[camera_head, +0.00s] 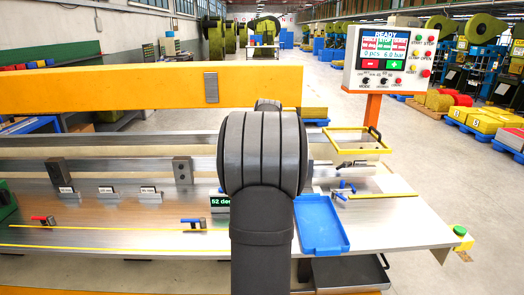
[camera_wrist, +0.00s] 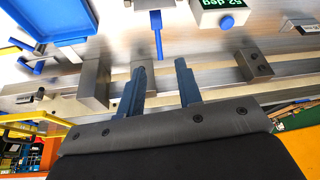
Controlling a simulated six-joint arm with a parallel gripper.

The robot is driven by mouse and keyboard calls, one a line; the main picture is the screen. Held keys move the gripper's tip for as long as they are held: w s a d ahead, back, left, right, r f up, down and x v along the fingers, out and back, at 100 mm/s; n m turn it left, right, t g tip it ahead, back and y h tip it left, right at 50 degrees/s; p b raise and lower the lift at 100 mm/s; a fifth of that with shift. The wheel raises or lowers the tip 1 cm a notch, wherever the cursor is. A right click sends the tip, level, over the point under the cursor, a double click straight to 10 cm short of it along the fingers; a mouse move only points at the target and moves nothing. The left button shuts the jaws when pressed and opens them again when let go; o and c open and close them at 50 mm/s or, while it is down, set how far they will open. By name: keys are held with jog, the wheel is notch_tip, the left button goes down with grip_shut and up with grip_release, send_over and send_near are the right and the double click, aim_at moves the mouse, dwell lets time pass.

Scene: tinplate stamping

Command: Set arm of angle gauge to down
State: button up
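The angle gauge's readout box (camera_head: 221,201) shows green digits, 52 deg, at the left edge of my arm in the head view. In the wrist view the readout box (camera_wrist: 222,12) is upside down at the top, with a round blue button. Beside it a blue lever (camera_wrist: 157,36) runs down the picture from a steel block cut off by the top edge. It looks like the gauge's arm, but I cannot be sure. My gripper (camera_wrist: 161,67) is open and empty, its two fingers apart, below the lever's tip in the picture. My arm hides this area in the head view.
A blue tray (camera_head: 320,229) lies right of my arm. Steel blocks (camera_wrist: 94,82) and a long rail lie close around my fingers. Red (camera_head: 44,220) and blue (camera_head: 193,223) handled parts sit on the left bench. A control panel (camera_head: 388,62) stands at the back right.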

jog(key=v, duration=0.6)
jog(key=shift+f, duration=0.1)
jog(key=c, duration=0.3)
jog(key=shift+f, duration=0.25)
jog(key=c, duration=0.4)
jog(key=f+n+h, duration=0.1)
jog(key=n, duration=0.1)
jog(key=f+n+t+h, duration=0.1)
jog(key=f+n+h, duration=0.1)
jog(key=f+n+t+h, duration=0.1)
jog(key=f, duration=0.1)
jog(key=shift+s+d+n+h, duration=0.3)
jog(key=shift+s+d+n, duration=0.05)
jog(key=shift+s+n, duration=0.05)
jog(key=s+a+f+n+t, duration=0.2)
jog(key=a+f+n+t, duration=0.15)
jog(key=a+n, duration=0.4)
jog(key=shift+n+y, duration=0.4)
jog(key=shift+n, duration=0.25)
jog(key=x, duration=0.4)
jog(key=d+x, duration=0.1)
jog(key=x, duration=0.4)
jog(key=r+x, duration=0.1)
jog(key=x, duration=0.4)
jog(key=shift+w+d+f, duration=0.2)
jog(key=shift+w+d, duration=0.1)
